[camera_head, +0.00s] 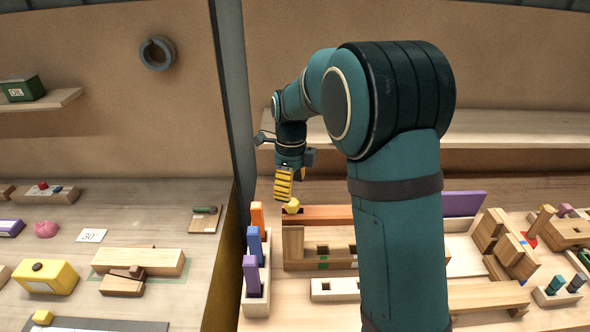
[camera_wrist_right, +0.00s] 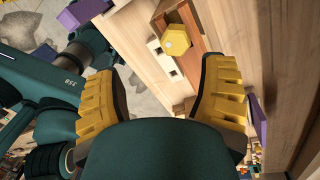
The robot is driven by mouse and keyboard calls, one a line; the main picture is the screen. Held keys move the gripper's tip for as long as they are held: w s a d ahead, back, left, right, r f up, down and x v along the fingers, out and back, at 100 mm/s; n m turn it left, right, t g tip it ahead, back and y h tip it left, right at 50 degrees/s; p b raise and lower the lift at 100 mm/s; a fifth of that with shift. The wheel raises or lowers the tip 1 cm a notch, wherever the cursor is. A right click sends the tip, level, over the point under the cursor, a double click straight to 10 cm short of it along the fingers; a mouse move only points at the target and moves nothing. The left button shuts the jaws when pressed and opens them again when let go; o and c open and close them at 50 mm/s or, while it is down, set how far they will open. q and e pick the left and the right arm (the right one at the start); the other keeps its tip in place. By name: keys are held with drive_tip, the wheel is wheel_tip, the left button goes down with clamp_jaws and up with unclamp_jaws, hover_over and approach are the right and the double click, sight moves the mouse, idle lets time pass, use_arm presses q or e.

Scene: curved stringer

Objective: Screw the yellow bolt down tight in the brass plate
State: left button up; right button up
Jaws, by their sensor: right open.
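The yellow bolt (camera_head: 292,206) has a six-sided head and stands at the left end of a long orange-brown bar (camera_head: 325,214). In the right wrist view the bolt head (camera_wrist_right: 176,40) shows from above, beyond the fingertips. A brown surface (camera_wrist_right: 188,15) around it may be the brass plate; I cannot tell for sure. My right gripper (camera_head: 283,196) points down just above and slightly left of the bolt. Its yellow ribbed fingers (camera_wrist_right: 160,68) are spread wide with nothing between them in the wrist view. The bolt's shank is hidden. My left gripper is not in view.
A rack with orange, blue and purple pegs (camera_head: 253,262) stands close on the left, beside a tall divider (camera_head: 222,255). A wooden frame with square holes (camera_head: 322,251) lies in front of the bar. My right arm hides part of the bench.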

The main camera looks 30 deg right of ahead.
sight(295, 202)
drive_tip(key=shift+d+r+n, duration=0.2)
drive_tip(key=shift+r+n, duration=0.05)
drive_tip(key=shift+n, duration=0.35)
wheel_tip(295, 202, up, 5)
drive_tip(key=d+n+t+h+b, duration=0.1)
drive_tip(key=n+b, duration=0.1)
drive_tip(key=n, duration=0.1)
drive_tip(key=f, duration=0.6)
drive_tip(key=f+b, duration=0.1)
drive_tip(key=f, duration=0.6)
drive_tip(key=shift+w+d+f, duration=0.1)
drive_tip(key=shift+w+f, duration=0.05)
drive_tip(key=shift+w, duration=0.05)
drive_tip(key=shift+c, duration=0.2)
clamp_jaws()
